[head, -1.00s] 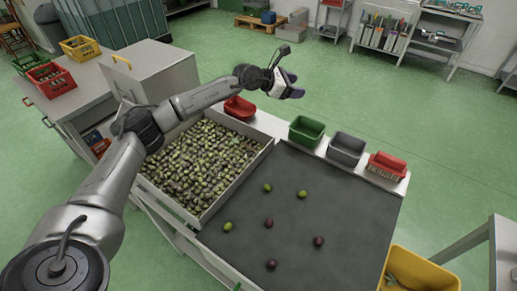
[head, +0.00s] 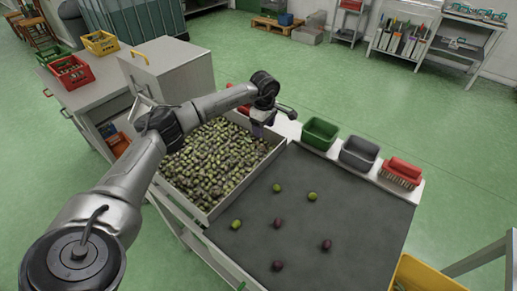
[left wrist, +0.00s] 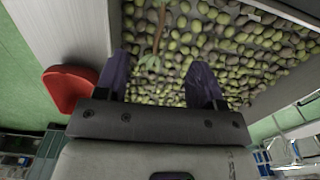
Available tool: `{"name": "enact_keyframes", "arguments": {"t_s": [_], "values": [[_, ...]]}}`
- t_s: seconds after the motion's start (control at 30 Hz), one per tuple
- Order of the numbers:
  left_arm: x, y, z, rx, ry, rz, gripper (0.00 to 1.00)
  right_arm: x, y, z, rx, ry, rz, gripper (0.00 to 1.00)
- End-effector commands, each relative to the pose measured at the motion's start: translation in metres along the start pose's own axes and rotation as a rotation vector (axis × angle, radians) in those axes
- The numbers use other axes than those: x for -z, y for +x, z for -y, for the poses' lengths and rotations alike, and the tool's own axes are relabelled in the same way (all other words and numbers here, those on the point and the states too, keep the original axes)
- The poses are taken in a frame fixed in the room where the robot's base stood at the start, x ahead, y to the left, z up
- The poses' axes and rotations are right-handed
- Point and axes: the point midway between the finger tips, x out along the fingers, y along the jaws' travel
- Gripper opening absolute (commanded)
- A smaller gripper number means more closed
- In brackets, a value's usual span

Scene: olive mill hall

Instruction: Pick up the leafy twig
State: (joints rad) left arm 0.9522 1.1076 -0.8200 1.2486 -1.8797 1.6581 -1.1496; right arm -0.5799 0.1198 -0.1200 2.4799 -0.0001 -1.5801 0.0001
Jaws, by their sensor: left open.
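The leafy twig (left wrist: 157,36) shows in the left wrist view, lying on the olives. Its brown stem runs toward the top edge and its green leaves (left wrist: 150,62) lie near the gap between my fingers. My left gripper (left wrist: 162,78) is open and empty, with its two dark fingers spread on either side of that gap. In the head view my left gripper (head: 258,128) points down over the far right part of the olive-filled tray (head: 240,187). I cannot make out the twig in the head view. My right gripper is not in view.
A red bin (left wrist: 70,88) stands close beside the tray. Several loose olives lie on the dark sorting surface (head: 340,205). A yellow bin (head: 425,275) is at the lower right.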

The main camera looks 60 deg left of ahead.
Motion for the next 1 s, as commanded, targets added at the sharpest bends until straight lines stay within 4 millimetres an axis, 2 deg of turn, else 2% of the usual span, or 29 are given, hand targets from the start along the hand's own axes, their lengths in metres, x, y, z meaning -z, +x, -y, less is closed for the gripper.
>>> {"name": "enact_keyframes", "arguments": {"t_s": [0.03,0.2,0.63,1.0], "values": [[0.0,0.013,0.0,0.003,-0.001,0.0,0.62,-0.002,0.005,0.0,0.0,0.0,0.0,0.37],[0.0,0.036,0.0,0.001,-0.002,0.001,0.62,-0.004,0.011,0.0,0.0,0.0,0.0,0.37],[0.0,0.058,0.0,0.0,-0.002,0.002,0.62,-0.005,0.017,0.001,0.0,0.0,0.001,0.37],[0.001,0.101,0.001,0.0,-0.002,0.002,0.62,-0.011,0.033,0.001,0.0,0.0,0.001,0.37]]}}
